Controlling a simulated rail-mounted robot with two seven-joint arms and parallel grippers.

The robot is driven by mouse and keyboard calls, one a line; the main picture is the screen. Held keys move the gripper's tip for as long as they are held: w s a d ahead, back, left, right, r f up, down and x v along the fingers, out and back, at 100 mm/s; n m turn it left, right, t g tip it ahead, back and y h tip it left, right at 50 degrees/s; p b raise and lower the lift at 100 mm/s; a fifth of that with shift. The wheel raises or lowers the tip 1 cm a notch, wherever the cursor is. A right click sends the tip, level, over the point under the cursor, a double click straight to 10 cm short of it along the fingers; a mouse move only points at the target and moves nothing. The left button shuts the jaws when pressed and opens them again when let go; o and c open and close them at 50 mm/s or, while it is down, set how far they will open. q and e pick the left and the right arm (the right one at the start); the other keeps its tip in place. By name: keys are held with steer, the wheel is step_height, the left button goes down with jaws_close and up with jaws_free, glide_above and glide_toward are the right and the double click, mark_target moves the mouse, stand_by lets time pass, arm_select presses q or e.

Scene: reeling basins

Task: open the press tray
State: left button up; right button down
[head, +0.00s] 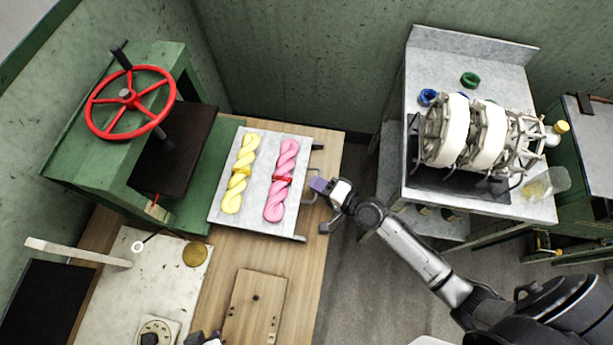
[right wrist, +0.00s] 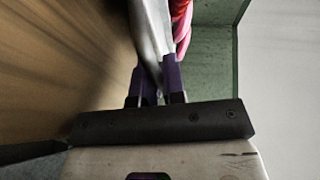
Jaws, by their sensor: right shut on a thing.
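The press tray (head: 261,196) is a flat grey plate that sticks out of the green press (head: 115,150) over the wooden bench. A yellow twisted skein (head: 240,175) and a pink twisted skein (head: 281,180) with a red band lie side by side on it. My right gripper (head: 318,187) is at the tray's right edge, its purple fingers shut on the tray's handle. In the right wrist view a grey metal bar (right wrist: 152,35) runs between the fingers (right wrist: 160,82). Only a small part of my left gripper (head: 205,338) shows at the bottom edge; its fingers cannot be made out.
A red handwheel (head: 130,102) tops the press. A pale board with a dial (head: 157,332) and a brass disc (head: 195,253) is at lower left, next to a wooden board (head: 255,305). A grey table (head: 470,70) with white reels stands right, across a floor gap.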

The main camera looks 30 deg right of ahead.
steer(key=shift+s+d, duration=0.4)
steer(key=shift+d, duration=0.1)
steer(key=c, duration=1.2)
jaws_free()
steer(key=shift+c, duration=0.2)
steer(key=v, duration=0.7)
steer(key=shift+s+b, duration=0.25)
steer(key=shift+b, duration=0.15)
steer(key=shift+r, duration=0.1)
